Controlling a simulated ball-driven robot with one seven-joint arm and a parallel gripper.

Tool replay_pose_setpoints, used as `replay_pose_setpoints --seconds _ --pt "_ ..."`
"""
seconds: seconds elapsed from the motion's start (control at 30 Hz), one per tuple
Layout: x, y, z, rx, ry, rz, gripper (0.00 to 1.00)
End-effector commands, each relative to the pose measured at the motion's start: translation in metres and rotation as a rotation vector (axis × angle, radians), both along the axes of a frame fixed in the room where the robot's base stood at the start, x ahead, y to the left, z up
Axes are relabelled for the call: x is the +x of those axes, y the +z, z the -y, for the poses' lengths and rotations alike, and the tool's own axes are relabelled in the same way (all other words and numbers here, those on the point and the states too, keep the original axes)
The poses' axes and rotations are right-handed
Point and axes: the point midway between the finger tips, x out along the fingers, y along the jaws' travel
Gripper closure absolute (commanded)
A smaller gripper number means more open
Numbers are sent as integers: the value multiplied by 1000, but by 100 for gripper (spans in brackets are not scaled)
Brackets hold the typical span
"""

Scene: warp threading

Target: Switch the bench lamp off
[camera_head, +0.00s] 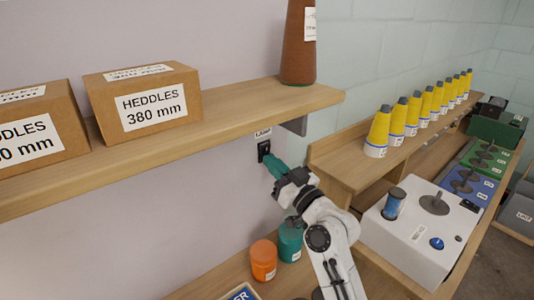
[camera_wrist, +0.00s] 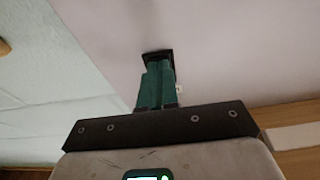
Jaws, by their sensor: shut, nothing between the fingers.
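The lamp switch (camera_head: 263,148) is a small black plate on the pale wall, just under a white label that appears to read "LAMP" (camera_head: 263,133). My gripper (camera_head: 271,160), with green fingers, is shut and empty. Its fingertips are at the lower right of the switch plate, touching it or very close. In the wrist view the shut fingers (camera_wrist: 157,80) point at the black switch plate (camera_wrist: 158,55) and cover most of it. The switch's rocker position is hidden. The lamp itself is not seen.
A wooden shelf (camera_head: 230,112) with heddle boxes (camera_head: 150,98) and a brown cone (camera_head: 299,45) runs above my gripper. Orange (camera_head: 263,261) and teal (camera_head: 290,243) jars stand below. A white machine (camera_head: 420,235) and several yellow cones (camera_head: 378,130) are to the right.

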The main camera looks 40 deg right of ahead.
Motion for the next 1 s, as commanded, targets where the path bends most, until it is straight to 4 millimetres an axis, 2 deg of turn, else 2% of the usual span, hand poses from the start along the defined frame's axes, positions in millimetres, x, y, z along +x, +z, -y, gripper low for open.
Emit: replay_pose_setpoints --seconds 0.27,1.0 --pt "-4 2 0 -1 -1 5 100" --pt "-58 -1 0 0 -1 0 100"
